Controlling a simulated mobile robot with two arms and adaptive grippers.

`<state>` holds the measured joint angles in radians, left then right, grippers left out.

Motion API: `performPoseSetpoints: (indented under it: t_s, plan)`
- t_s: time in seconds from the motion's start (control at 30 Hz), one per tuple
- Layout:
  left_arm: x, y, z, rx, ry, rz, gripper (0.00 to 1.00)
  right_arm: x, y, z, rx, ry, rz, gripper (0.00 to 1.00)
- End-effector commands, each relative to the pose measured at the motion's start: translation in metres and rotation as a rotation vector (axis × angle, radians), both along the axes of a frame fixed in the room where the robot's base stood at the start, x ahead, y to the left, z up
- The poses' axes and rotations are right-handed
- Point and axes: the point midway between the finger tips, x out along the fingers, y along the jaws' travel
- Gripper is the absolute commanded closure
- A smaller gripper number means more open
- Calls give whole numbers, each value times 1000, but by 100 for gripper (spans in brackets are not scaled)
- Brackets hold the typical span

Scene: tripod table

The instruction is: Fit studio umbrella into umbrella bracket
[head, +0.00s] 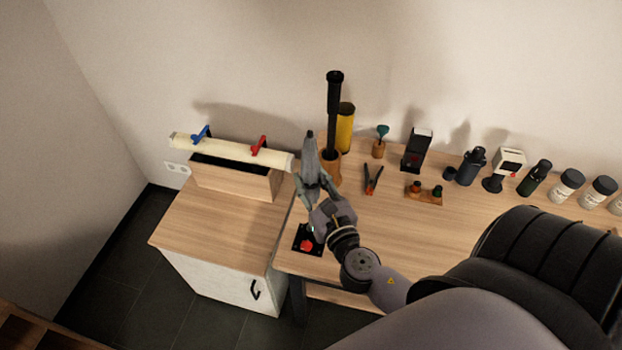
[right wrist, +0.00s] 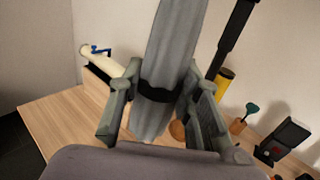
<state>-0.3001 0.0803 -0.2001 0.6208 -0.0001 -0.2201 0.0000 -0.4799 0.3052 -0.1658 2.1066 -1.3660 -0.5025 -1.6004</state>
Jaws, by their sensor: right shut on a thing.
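The grey folded studio umbrella (head: 309,155) stands roughly upright in my right gripper (head: 313,188). The gripper is shut on it. In the right wrist view the umbrella (right wrist: 172,50) rises between the two fingers, with a dark band around it at finger height. A black base with a red knob (head: 306,244), which looks like the umbrella bracket, sits near the table's front left corner. The gripper and wrist are above it and partly cover it. I cannot tell whether the umbrella's lower end touches it. My left gripper is not in view.
A wooden cup with a black pole (head: 334,100), a yellow cylinder (head: 346,125) and red pliers (head: 373,180) stand or lie right of the umbrella. A long box with a cream roll (head: 225,150) is on the cabinet at left. Several small items line the back right.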

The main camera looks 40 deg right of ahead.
Motion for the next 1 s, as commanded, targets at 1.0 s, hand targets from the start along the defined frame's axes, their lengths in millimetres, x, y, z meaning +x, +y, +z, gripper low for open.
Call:
performPoseSetpoints:
  t_s: [1.0]
  plan:
    - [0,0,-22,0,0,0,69,0,0,-24,-1,-1,0,100]
